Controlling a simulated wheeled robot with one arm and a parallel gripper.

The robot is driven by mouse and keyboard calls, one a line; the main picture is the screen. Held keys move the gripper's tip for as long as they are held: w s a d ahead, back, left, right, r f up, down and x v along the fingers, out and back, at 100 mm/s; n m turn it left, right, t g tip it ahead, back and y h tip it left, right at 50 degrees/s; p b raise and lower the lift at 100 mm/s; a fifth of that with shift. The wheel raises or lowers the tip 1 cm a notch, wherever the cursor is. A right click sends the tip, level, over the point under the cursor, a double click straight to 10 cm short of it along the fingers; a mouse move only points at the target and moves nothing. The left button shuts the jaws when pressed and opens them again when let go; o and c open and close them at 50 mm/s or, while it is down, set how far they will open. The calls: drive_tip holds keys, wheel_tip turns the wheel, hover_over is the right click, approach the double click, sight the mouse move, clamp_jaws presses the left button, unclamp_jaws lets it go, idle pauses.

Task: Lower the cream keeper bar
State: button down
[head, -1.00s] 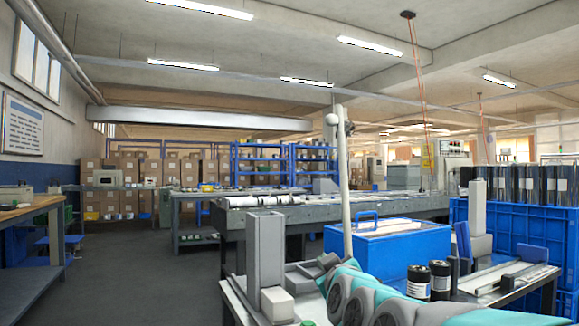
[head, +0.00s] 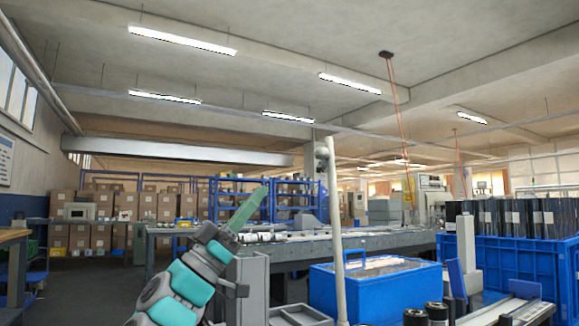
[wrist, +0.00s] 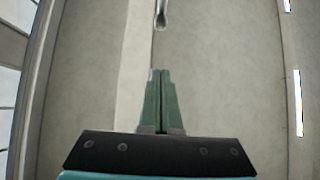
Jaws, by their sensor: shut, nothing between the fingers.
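The cream keeper bar (head: 336,235) is a long thin bar standing almost upright, right of centre in the head view. A pale ball shows near its top, and its lower end runs out of the picture. My gripper (head: 262,191) has green fingers and is raised to the left of the bar, pointing up and to the right. In the head view it is apart from the bar. In the wrist view my gripper (wrist: 161,76) is shut and empty. A greyish rod with a rounded end shows beyond the fingertips; I cannot tell whether it is the bar.
Dark cylinders (head: 437,313) stand at lower right, before a big blue crate (head: 525,275). The air above the bar is clear.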

drive_tip(key=w+d+f+x, duration=0.1)
drive_tip(key=x, duration=1.1)
drive_tip(key=shift+w+d, duration=0.25)
drive_tip(key=shift+d, duration=0.35)
drive_tip(key=shift+d+f, duration=0.1)
drive_tip(key=shift+d, duration=0.05)
